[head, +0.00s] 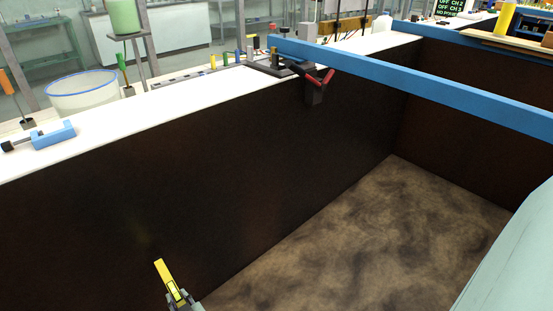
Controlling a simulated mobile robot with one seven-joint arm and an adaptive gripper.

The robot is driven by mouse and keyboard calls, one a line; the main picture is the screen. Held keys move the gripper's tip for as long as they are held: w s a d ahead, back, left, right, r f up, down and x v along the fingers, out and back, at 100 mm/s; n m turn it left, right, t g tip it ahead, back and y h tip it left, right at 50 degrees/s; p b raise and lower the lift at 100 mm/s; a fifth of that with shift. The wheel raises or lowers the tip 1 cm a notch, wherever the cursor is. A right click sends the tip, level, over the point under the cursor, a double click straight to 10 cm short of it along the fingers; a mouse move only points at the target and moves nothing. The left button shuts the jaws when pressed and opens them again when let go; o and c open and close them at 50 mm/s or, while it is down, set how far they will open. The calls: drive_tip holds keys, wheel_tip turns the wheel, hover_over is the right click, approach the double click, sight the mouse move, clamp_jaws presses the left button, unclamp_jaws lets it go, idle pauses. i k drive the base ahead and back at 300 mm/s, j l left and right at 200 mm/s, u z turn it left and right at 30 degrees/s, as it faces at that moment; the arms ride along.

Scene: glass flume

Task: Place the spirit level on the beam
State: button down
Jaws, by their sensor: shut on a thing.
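The spirit level (162,271) is a short yellow bar at the bottom left of the head view. My gripper (177,294) is shut on it, and the level sticks up tilted from the jaws. Its lower part is hidden by the gripper. The beam (420,87) is a long blue bar that crosses above the flume from the upper middle to the right edge. The gripper and level are apart from the beam, in front of it and to its left in the picture.
The dark flume wall (200,165) has a white top edge (110,140) carrying a blue clamp-like tool (54,135). A dark clamp with red handles (316,85) hangs by the beam's left end. The brown flume floor (370,235) looks clear. A pale green surface (515,260) fills the lower right.

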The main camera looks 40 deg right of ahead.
sight(382, 63)
drive_tip(key=z, duration=1.25)
drive_tip(key=j+z, duration=0.2)
drive_tip(key=z, duration=0.3)
drive_tip(key=k+j+z, duration=0.1)
drive_tip(key=z, duration=0.4)
drive_tip(key=k+l, duration=0.05)
